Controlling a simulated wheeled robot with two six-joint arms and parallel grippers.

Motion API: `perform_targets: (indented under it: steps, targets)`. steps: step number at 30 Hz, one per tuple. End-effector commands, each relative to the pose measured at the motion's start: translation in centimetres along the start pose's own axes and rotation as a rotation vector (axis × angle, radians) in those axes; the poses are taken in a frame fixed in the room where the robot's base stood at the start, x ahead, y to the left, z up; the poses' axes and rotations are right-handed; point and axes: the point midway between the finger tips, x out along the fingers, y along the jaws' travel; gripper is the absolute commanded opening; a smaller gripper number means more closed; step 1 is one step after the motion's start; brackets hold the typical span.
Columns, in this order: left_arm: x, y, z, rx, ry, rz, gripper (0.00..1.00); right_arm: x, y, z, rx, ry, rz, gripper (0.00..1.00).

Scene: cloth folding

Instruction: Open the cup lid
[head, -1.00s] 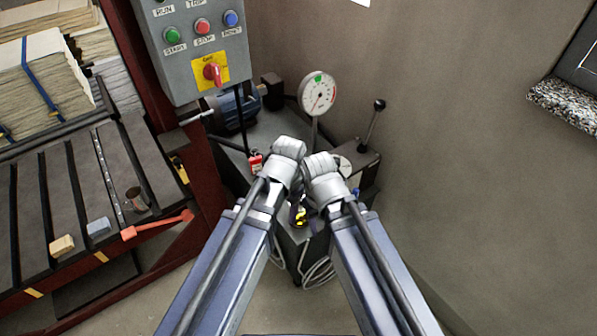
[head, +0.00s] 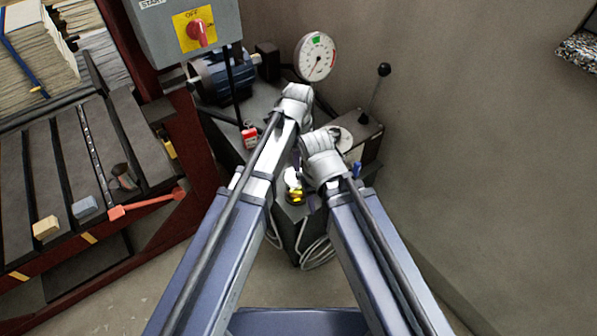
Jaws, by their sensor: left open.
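A small yellow-topped fitting (head: 296,196) sits on the dark machine stand, between my two arms in the head view. It looks like the cup, but it is too small and too covered to make out whether its lid is up or down. My left gripper (head: 293,178) shows only as a small pale part just above the yellow piece. It is open. I cannot tell whether it touches the fitting. My right gripper is hidden behind my right arm.
A grey control box with a red switch (head: 201,33), a motor (head: 222,75), a round gauge (head: 315,56) and a black-knobbed lever (head: 378,90) surround the stand. A red padlock (head: 250,135) hangs nearby. A slatted rack (head: 60,165) stands left; a wall closes the right.

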Motion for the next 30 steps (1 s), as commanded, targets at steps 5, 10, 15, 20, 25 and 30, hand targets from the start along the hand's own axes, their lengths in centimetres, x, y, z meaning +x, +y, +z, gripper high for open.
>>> perform_targets:
  steps: [5,10,15,20,25,30]
  targets:
    - [2.3,0.0,0.0,-0.001,0.0,0.0,0.59,2.3,-0.2,-0.1,0.0,0.0,0.0,0.5]
    - [4.6,0.0,0.0,-0.001,0.0,0.0,0.59,4.6,-0.4,-0.3,0.0,0.0,0.0,0.5]
    - [6.5,0.0,0.0,-0.001,0.0,0.0,0.59,6.5,-0.6,-0.4,0.0,0.0,0.0,0.5]
    - [7.1,0.0,0.0,-0.001,0.0,0.0,0.59,7.1,-0.7,-0.4,0.0,0.0,0.0,0.5]
    - [7.0,0.0,0.0,-0.001,0.0,0.0,0.59,6.9,-0.7,-0.4,0.0,0.0,0.0,0.5]
    - [7.0,0.0,0.0,-0.001,0.0,0.0,0.49,6.9,-0.7,-0.4,0.0,0.0,0.0,0.5]
